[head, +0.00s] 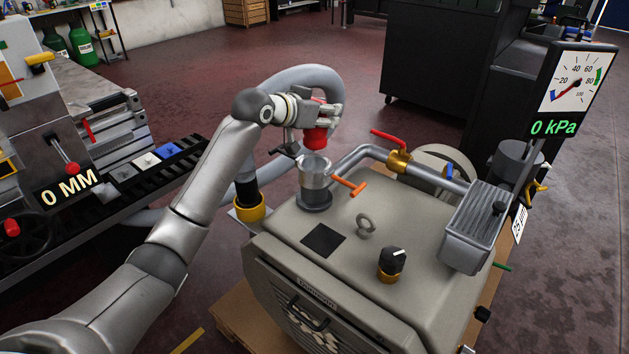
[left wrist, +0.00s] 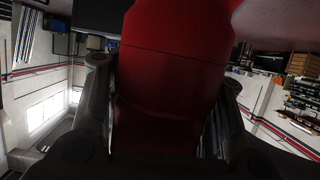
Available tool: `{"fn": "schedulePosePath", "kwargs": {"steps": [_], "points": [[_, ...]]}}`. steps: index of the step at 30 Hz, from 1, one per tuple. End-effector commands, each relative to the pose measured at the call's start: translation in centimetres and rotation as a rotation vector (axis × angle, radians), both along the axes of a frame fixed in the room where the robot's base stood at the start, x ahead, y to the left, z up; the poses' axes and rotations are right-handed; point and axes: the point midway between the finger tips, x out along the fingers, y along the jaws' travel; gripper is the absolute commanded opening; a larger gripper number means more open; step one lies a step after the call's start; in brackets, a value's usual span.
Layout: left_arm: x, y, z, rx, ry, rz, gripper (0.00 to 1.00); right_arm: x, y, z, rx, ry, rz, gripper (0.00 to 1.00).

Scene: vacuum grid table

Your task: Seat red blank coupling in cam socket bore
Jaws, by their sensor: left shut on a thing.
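The red blank coupling (head: 315,138) is held in my left gripper (head: 322,122), above the cam socket. In the left wrist view the red coupling (left wrist: 165,80) fills the middle, between the two dark fingers of my left gripper (left wrist: 165,110). The metal cam socket (head: 314,178) stands upright on the grey machine, with its bore facing up. Its orange lever (head: 349,187) sticks out to the right, and a dark lever (head: 284,150) to the upper left. The coupling's lower end appears apart from the socket rim. My right gripper is in neither view.
A grey pipe with a red-handled valve (head: 392,142) runs right from near the socket. A lifting eye (head: 366,225) and a black knob (head: 391,262) stand on the machine top (head: 440,310). The gauge (head: 572,82) reads 0 kPa. A grey hose (head: 325,75) curves behind my gripper.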

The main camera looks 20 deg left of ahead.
Motion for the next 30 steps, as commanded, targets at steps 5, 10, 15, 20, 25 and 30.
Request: {"fn": "schedulePosePath", "kwargs": {"steps": [5, 10, 15, 20, 25, 30], "points": [[0.4, 0.4, -1.6, -0.004, 0.000, 0.002, 0.12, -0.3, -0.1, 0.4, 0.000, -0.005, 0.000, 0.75], [0.3, 0.4, -4.4, -0.003, -0.001, 0.001, 0.12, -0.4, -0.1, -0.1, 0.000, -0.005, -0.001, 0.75], [0.3, 0.4, -6.7, -0.004, -0.001, 0.002, 0.12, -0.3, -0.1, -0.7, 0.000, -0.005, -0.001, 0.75], [0.3, 0.4, -9.2, -0.003, -0.002, 0.002, 0.12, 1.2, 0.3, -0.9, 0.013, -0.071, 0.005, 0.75], [0.3, 0.4, -9.9, -0.004, -0.004, 0.003, 0.11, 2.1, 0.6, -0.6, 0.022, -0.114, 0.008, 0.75], [0.3, 0.4, -9.8, -0.002, -0.003, 0.003, 0.11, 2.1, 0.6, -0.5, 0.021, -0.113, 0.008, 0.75]]}}
